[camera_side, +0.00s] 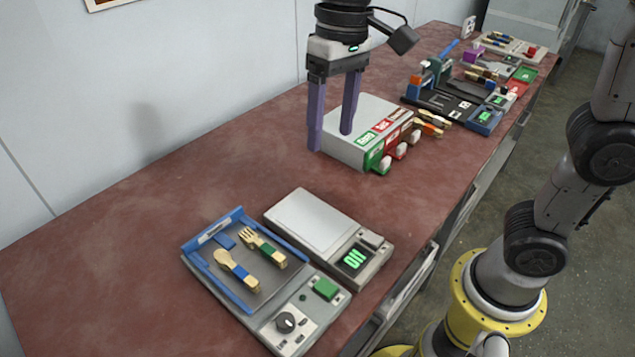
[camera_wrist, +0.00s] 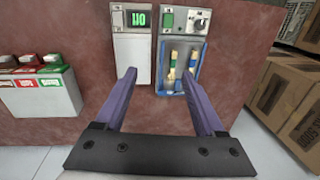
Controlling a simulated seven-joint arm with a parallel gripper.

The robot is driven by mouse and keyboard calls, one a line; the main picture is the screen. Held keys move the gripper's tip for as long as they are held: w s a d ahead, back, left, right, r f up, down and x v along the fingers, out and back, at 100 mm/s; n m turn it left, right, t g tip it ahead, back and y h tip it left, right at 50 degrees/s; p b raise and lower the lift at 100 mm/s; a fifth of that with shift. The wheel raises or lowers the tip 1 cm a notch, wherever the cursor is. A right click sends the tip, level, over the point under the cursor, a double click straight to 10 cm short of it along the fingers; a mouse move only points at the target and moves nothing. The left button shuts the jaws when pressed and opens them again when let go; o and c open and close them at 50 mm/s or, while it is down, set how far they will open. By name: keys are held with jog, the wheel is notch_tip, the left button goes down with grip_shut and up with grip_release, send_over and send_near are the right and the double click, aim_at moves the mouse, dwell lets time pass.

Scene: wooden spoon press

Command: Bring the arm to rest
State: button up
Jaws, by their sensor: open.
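My gripper (camera_side: 331,138) hangs above the table by the grey dispenser box, its two purple fingers apart and nothing between them. It also shows in the wrist view (camera_wrist: 168,78), open and empty. In the side view a wooden spoon (camera_side: 237,269) with a blue band and a wooden fork (camera_side: 262,246) with a green band lie side by side in a blue-walled press tray (camera_side: 190,263). The same tray and cutlery show in the wrist view, where the two pieces (camera_wrist: 173,66) look small. No finger touches them.
A scale (camera_side: 310,222) with a green display stands beside the press. The grey dispenser box (camera_side: 364,118) with green and red labels is close to my fingers. More devices (camera_side: 455,100) and cutlery crowd the table's far end. The table's left part (camera_side: 120,240) is clear.

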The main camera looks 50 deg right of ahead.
jog(key=s+d+f+t, duration=0.2)
jog(key=s+d+f, duration=0.1)
jog(key=s+d, duration=0.3)
jog(key=s+d+f+t+h, duration=0.1)
jog(key=s+d+f+t, duration=0.2)
jog(key=s+d, duration=0.3)
jog(key=shift+s+d+t, duration=0.3)
jog(key=shift+s, duration=0.55)
